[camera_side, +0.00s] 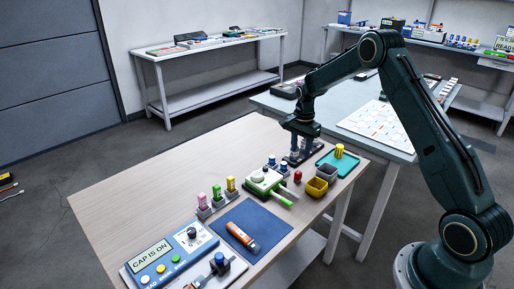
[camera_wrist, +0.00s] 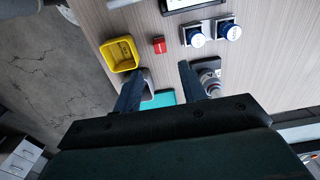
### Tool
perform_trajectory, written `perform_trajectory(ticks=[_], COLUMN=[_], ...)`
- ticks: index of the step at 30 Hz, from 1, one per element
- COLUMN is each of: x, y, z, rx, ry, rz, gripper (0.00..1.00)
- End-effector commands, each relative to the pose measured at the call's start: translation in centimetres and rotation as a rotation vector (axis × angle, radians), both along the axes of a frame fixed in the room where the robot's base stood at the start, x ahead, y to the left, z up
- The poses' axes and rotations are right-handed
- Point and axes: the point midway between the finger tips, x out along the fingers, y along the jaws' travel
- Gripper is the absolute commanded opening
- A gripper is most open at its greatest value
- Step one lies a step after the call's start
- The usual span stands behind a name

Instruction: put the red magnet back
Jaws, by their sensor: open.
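My gripper (camera_side: 303,160) is over the far right part of the table, beyond the red magnet. In the wrist view my gripper (camera_wrist: 163,70) has its two dark fingers spread apart with nothing held between them. The red magnet lies ahead of the fingertips, apart from them.
Blue-capped pieces (camera_wrist: 193,36) and a green device (camera_side: 262,180) stand close by. A blue mat (camera_side: 262,222) and labelled panel (camera_side: 170,252) lie nearer.

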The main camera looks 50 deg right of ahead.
Motion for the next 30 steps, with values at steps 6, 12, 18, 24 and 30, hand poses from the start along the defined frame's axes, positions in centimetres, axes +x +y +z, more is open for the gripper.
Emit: perform_trajectory(ticks=[6,12,18,24,30], x=[0.0,0.0,-0.3,-1.4,-3.7], y=[0.0,0.2,1.4,4.0,7.0], z=[0.0,0.4,3.1,8.1,13.2], rx=[0.000,-0.002,-0.012,-0.032,-0.059], ry=[-0.001,-0.005,-0.026,-0.065,-0.109], rz=[0.000,0.010,0.077,0.212,0.374], gripper=[0.42,0.42,0.42,0.42,0.42])
